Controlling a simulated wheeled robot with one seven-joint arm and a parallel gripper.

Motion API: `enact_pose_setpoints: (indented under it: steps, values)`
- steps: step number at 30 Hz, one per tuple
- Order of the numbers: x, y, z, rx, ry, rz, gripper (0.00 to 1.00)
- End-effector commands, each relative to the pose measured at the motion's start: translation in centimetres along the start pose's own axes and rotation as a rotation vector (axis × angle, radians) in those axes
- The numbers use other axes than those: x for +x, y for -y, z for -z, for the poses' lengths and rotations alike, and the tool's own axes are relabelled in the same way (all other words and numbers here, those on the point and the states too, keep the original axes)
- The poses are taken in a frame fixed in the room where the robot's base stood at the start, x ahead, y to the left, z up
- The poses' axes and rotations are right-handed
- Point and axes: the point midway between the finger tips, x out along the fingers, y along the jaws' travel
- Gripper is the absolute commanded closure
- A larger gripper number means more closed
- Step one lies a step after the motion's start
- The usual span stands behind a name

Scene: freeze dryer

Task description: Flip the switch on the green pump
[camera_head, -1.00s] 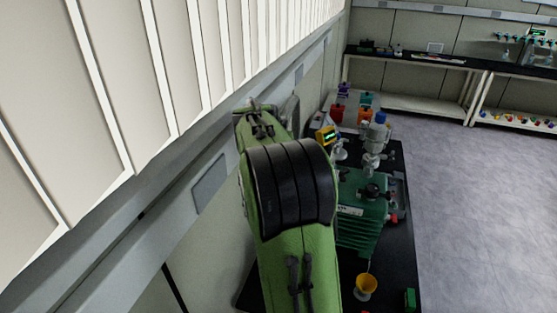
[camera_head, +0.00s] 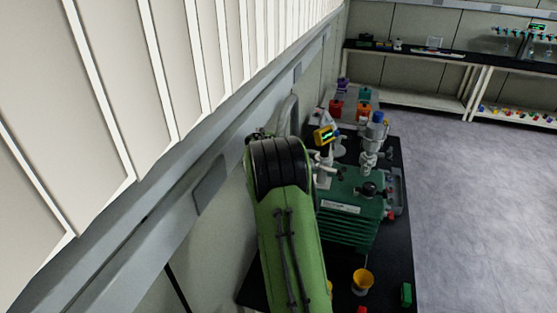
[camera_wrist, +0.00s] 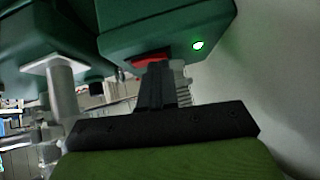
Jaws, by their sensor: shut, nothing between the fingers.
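The green pump (camera_head: 345,222) stands on the black bench, to the right of my arm in the head view. In the wrist view the green pump body (camera_wrist: 120,35) fills the upper part. A red switch (camera_wrist: 148,58) shows at the pump's edge, partly covered by my fingertips. My gripper is hidden behind my arm in the head view.
A yellow display device (camera_head: 324,135) and glassware stand behind the pump. The wall (camera_head: 225,215) is close on the left. The floor at right is clear.

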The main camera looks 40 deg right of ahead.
Motion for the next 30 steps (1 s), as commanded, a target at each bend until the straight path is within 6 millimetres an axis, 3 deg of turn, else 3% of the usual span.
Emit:
enact_pose_setpoints:
  steps: [10,30]
  values:
    - [1.0,0.3,-1.1,-0.144,0.001,-0.139,1.00]
    - [0.6,-1.7,-0.7,-0.132,0.009,-0.138,1.00]
